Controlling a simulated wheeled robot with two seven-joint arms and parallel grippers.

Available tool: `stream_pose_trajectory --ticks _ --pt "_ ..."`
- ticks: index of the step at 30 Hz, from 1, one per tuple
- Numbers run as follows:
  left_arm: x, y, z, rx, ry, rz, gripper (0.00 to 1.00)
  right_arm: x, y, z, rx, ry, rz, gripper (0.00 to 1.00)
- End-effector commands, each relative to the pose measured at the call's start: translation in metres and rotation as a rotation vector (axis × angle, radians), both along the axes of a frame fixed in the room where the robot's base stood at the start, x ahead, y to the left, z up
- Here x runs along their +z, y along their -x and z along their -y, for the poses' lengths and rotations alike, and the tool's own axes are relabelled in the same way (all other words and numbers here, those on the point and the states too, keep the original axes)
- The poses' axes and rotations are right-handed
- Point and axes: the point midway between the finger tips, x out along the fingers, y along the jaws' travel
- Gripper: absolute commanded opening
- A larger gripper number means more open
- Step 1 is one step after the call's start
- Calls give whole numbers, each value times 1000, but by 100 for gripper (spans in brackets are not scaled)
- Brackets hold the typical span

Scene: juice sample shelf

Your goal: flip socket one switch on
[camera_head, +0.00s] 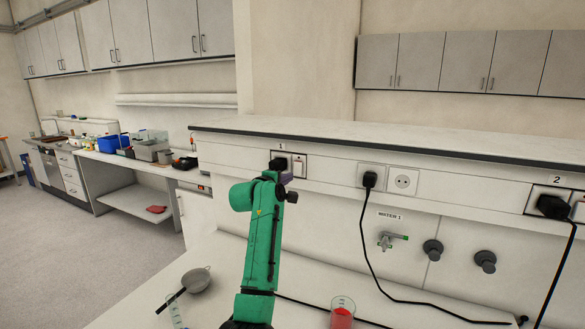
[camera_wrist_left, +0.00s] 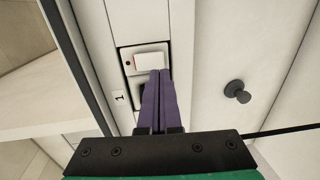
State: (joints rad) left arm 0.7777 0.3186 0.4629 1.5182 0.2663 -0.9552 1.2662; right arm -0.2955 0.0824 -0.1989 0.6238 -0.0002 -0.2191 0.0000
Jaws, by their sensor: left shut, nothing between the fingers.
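Socket one is the black-framed panel under the label "1" on the front of the raised bench shelf. Its white switch (camera_head: 299,164) shows at the panel's right side, and in the left wrist view the switch (camera_wrist_left: 151,61) has a small red dot beside it. My left gripper (camera_head: 288,177) is at the panel, partly hidden by my green arm. Its purple fingers (camera_wrist_left: 159,73) are shut together and empty, with the tips at the edge of the switch in the picture. I cannot tell if they touch it. The socket's outlet is mostly hidden behind the fingers. My right gripper is out of view.
A plugged socket (camera_head: 368,176) with a black cable is right of socket one. Socket two (camera_head: 549,203) is further right. Below are a water tap (camera_head: 388,240) and dark knobs (camera_head: 433,249). A strainer (camera_head: 196,280) and a beaker with red contents (camera_head: 342,314) stand on the bench.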

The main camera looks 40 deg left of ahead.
Motion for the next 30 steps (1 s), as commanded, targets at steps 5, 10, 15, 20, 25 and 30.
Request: stream_pose_trajectory --ticks 5,10,15,20,25,30 --pt "1 -28 -9 -1 1 -2 0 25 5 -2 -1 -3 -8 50" --pt "-4 -36 -11 0 -1 0 0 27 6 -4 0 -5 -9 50" --pt "-5 -36 -11 0 -1 1 0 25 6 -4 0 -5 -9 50" --pt "-9 -37 -11 -1 -4 10 0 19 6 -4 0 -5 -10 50" --pt "-11 -41 -12 -4 -30 86 0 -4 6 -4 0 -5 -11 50" --pt "-7 -41 -12 -5 -29 82 0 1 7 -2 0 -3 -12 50"
